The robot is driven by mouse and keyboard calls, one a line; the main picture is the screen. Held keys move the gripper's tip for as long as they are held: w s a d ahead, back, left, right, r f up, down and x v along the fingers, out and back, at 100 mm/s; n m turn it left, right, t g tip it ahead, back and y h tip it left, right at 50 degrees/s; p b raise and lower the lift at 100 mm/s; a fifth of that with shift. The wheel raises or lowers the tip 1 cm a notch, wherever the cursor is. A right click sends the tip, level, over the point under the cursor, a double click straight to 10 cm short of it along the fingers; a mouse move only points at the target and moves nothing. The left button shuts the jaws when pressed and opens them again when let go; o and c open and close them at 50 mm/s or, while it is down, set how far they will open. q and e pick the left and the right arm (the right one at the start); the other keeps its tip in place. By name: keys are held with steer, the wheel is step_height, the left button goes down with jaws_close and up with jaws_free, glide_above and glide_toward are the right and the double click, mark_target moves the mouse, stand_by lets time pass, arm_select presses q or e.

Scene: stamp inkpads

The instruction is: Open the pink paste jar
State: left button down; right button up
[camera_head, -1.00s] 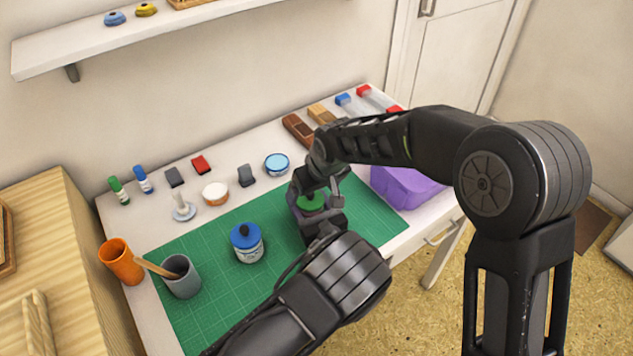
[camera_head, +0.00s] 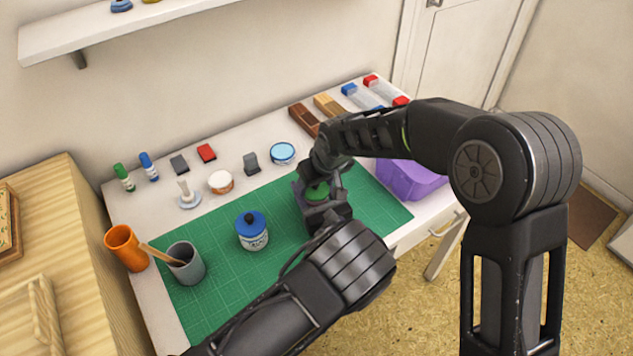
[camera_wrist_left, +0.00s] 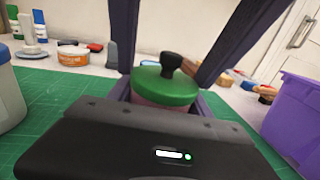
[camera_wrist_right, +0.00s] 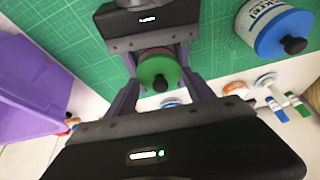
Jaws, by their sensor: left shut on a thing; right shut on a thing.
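The pink paste jar has a green lid (camera_head: 317,192) with a black knob and stands at the right part of the green mat (camera_head: 225,275). In the left wrist view its pinkish body (camera_wrist_left: 150,103) shows just under the lid; the lower part is hidden. My left gripper (camera_head: 324,209) comes from the front, low, and is shut on the jar's body. My right gripper (camera_head: 316,181) reaches over from above and behind; its fingers are shut on either side of the lid. The lid sits level on the body; I see no clear gap.
A blue-lidded jar (camera_head: 252,237) stands left of the jar on the mat. A grey cup (camera_head: 186,265) and an orange cup (camera_head: 125,248) stand at the left. A purple bin (camera_head: 410,180) is close at the right. Stamps and inkpads line the back.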

steer(key=c, duration=0.8)
steer(key=shift+o, duration=0.2)
steer(key=shift+r, duration=0.25)
stand_by(0.3)
steer(key=shift+r, duration=0.85)
steer(key=shift+r, duration=0.1)
steer(key=shift+r, duration=1.95)
arm_select(q)
steer(key=shift+c, duration=1.9)
jaws_free()
